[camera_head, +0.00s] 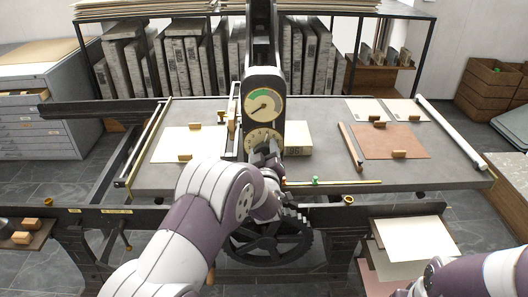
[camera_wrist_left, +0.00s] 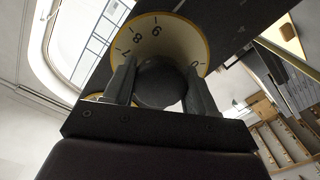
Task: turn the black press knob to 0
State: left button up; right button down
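The black press knob (camera_wrist_left: 160,82) sits in the middle of a cream dial with a yellow rim (camera_wrist_left: 168,40). Numerals, one of them an 8, show on the dial, but the knob's pointer setting cannot be read. In the head view the dial (camera_head: 262,137) is on the front of the black press column, with my left gripper (camera_head: 264,152) right in front of it. In the left wrist view the two fingers of my left gripper (camera_wrist_left: 163,80) stand on either side of the knob; whether both touch it is unclear. My right gripper is out of view; only its arm shows at lower right.
A round gauge with a green arc (camera_head: 264,105) is above the dial. The press bed (camera_head: 330,175) holds paper sheets, a wooden-handled tool (camera_head: 350,147) and a brown sheet (camera_head: 390,142). A black gear wheel (camera_head: 266,243) is below. Slabs (camera_head: 185,62) stand on the rack behind.

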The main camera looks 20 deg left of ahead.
pick_arm(q)
jog(key=shift+c, duration=1)
jog(key=shift+f+n+b, duration=0.15)
jog(key=shift+n+b, duration=0.15)
jog(key=shift+b, duration=0.25)
jog(key=n+b, duration=0.3)
jog(key=b, duration=0.1)
jog(key=n+b, duration=0.3)
jog(key=b, duration=0.2)
jog(key=n+b, duration=0.4)
jog(key=b, duration=0.1)
jog(key=shift+f, duration=0.25)
jog(key=n+b, duration=0.9)
jog(key=b, duration=0.1)
jog(key=shift+r+b, duration=0.1)
jog(key=shift+b, duration=0.3)
jog(key=n+b, duration=0.4)
jog(key=n, duration=0.1)
jog(key=shift+n, duration=0.3)
jog(key=shift+r+n+b, duration=0.15)
jog(key=shift+n+b, duration=1.2)
jog(key=shift+n, duration=0.95)
